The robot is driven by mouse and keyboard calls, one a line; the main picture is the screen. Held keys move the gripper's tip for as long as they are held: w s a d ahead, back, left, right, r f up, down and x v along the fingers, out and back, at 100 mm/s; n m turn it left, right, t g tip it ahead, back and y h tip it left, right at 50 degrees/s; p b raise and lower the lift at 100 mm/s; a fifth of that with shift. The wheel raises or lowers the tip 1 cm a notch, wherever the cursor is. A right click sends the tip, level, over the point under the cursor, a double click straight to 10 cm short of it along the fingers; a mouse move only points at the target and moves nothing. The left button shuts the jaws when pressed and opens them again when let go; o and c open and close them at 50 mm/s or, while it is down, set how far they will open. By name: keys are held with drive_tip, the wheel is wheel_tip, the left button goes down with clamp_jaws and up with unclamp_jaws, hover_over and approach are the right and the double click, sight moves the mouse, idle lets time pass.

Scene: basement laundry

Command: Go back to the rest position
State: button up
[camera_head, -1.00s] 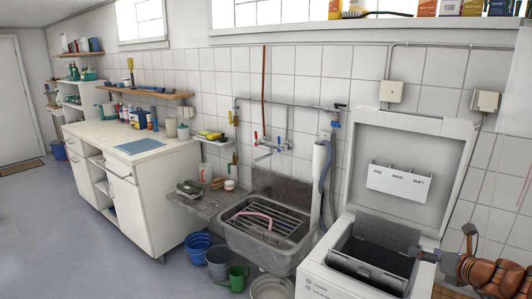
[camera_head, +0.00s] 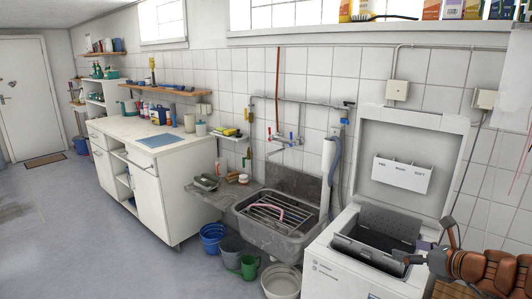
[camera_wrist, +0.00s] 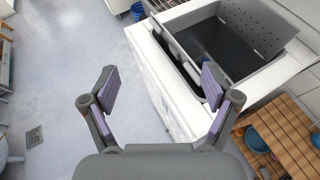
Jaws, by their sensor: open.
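My gripper (camera_wrist: 157,100) is open and empty in the wrist view, its two purple-padded fingers spread wide over the floor and the washer's edge. In the head view my gripper (camera_head: 416,259) shows at the lower right, close to the front right part of the washing machine's open top. The washing machine (camera_head: 337,268) is a white top-loader with its lid (camera_head: 408,140) raised and its drum flaps open. In the wrist view the washer's open drum (camera_wrist: 225,45) lies at the upper right. I cannot tell whether the gripper touches the machine.
A stone sink (camera_head: 275,230) with a wire rack stands left of the washer. Blue, grey and green vessels and a pale basin (camera_head: 281,283) sit on the floor below. A wooden slatted surface (camera_wrist: 285,135) is right of the washer. The floor (camera_head: 70,225) at left is clear.

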drive_tip(key=s+a+r+n+g+y, duration=0.1)
drive_tip(key=s+a+n+g+y, duration=0.1)
drive_tip(key=a+n, duration=0.45)
drive_tip(key=s+a+r+n+g+y, duration=0.1)
drive_tip(key=s+a+n+g, duration=0.15)
drive_tip(key=a, duration=0.65)
drive_tip(key=s+a+n+g, duration=0.4)
drive_tip(key=s+a+n, duration=0.5)
drive_tip(key=a, duration=0.1)
drive_tip(key=s+a+f+n+g+h, duration=0.1)
drive_tip(key=s+f+n+g, duration=0.15)
drive_tip(key=s, duration=0.25)
drive_tip(key=s+a+f+n+g+h, duration=0.1)
drive_tip(key=s+a+n, duration=0.1)
drive_tip(key=s+n, duration=0.25)
drive_tip(key=s+d+n+g+h, duration=0.2)
drive_tip(key=s+d+n+h, duration=0.4)
drive_tip(key=s, duration=0.7)
drive_tip(key=shift+s+d+f+n, duration=0.15)
drive_tip(key=shift+d+f+n, duration=0.2)
drive_tip(key=shift+d+n, duration=0.25)
drive_tip(key=shift+c, duration=0.4)
